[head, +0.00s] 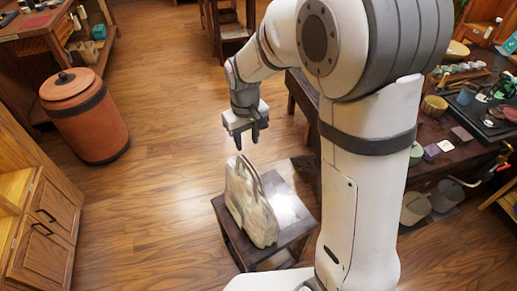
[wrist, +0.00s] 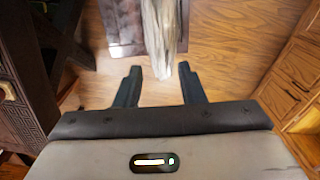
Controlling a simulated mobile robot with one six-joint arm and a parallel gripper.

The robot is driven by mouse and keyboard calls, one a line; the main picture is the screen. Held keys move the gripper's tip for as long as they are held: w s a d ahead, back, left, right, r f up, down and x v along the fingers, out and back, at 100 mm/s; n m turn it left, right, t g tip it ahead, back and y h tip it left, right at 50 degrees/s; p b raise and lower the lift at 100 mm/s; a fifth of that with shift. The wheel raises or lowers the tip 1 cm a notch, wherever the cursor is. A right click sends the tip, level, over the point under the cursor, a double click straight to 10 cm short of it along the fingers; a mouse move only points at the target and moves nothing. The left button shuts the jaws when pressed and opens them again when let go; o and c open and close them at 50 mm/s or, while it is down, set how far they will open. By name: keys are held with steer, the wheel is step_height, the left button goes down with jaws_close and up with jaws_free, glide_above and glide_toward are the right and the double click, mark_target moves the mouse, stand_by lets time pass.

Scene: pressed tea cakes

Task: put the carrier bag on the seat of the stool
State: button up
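The carrier bag (head: 252,208) is pale cream with a looped handle. It stands upright on the dark wooden seat of the stool (head: 289,213), toward its left part. My gripper (head: 250,140) points down just above the bag's handle and looks apart from it. In the wrist view my gripper (wrist: 159,72) has its two dark fingers spread with nothing held between them. The bag (wrist: 164,30) shows just beyond the fingertips, cut off by the top edge, with the stool seat (wrist: 122,25) beside it.
A terracotta lidded jar (head: 85,118) stands on the floor at left. A wooden cabinet (head: 45,225) is at lower left. A dark table (head: 450,160) with tea ware is at right, behind my arm. The wooden floor left of the stool is clear.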

steer(key=s+d+r+m+t, duration=0.1)
steer(key=s+d+r, duration=0.3)
steer(key=s, duration=0.5)
steer(key=s+d+r+m+t, duration=0.1)
steer(key=s+d+r+m, duration=0.3)
steer(key=s+d, duration=0.4)
steer(key=shift+s+d+r+t, duration=0.3)
steer(key=shift+s+d+r, duration=0.1)
steer(key=shift+d, duration=0.35)
